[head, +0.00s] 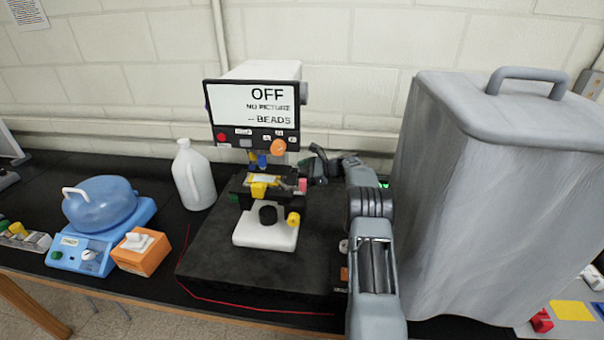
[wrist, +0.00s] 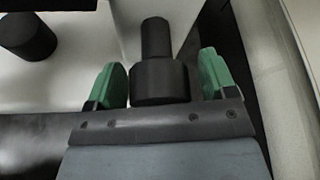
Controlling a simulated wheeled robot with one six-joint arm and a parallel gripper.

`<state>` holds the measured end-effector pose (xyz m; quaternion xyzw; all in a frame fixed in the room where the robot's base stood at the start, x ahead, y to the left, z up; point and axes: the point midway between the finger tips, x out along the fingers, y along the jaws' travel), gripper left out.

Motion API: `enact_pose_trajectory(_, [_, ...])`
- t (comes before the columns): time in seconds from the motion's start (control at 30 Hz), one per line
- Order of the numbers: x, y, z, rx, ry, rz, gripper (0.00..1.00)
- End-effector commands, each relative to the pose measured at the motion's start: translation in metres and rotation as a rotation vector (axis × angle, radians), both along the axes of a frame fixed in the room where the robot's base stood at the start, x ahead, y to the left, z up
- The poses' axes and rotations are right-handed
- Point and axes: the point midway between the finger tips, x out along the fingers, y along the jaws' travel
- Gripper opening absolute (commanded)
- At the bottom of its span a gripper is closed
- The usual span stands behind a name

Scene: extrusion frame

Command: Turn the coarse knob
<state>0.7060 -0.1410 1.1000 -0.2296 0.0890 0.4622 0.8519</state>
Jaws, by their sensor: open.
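In the wrist view a stepped black knob (wrist: 160,80), with one wide and one narrow cylinder, stands between the two green finger pads of my gripper (wrist: 164,78). I take this for the coarse knob, though no label shows. In the head view my gripper (head: 322,165) is at the right side of the microscope (head: 258,232), partly hidden by my arm. The knob between the fingers cannot be made out there.
Another black knob (wrist: 27,36) is at the upper left of the wrist view. The microscope stands on a dark slab (head: 215,250) below a screen reading OFF (head: 252,104). A large grey covered box (head: 490,200) stands close right of my arm. A white jug (head: 192,178) is left.

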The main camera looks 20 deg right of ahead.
Motion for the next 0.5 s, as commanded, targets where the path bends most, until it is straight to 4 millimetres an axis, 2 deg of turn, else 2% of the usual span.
enact_pose_trajectory(0.17, [0.0000,-0.0001,-0.0002,0.000,0.000,0.000,0.78])
enact_pose_trajectory(0.5, [-0.0001,-0.0004,0.0001,0.000,0.000,-0.001,0.45])
